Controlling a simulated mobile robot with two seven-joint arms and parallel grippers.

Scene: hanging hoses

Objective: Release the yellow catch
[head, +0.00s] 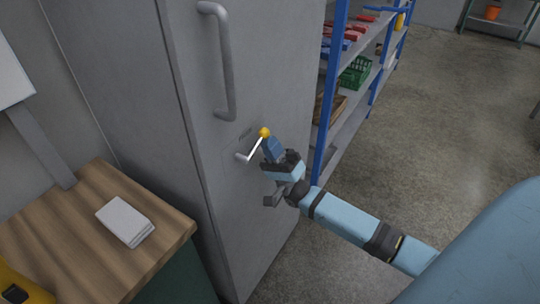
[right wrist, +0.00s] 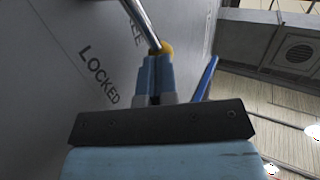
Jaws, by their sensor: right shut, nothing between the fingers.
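The yellow catch is a thin metal lever with a round yellow knob (head: 264,132) on the grey cabinet door, below the long grey handle (head: 226,62). In the head view the lever slants up and right from its pivot (head: 243,157). My right gripper (head: 270,147) is shut, its fingertips close below the knob. In the right wrist view the knob (right wrist: 166,48) shows just past the shut blue fingertips (right wrist: 156,65); I cannot tell whether they touch. The word "LOCKED" (right wrist: 99,75) is printed on the door beside them. My left gripper is not in view.
A wooden bench top (head: 60,245) with a white block (head: 125,221) stands left of the cabinet. A blue-posted shelf rack (head: 325,110) with a green crate (head: 356,73) stands right behind the cabinet. Concrete floor (head: 430,130) is open at the right.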

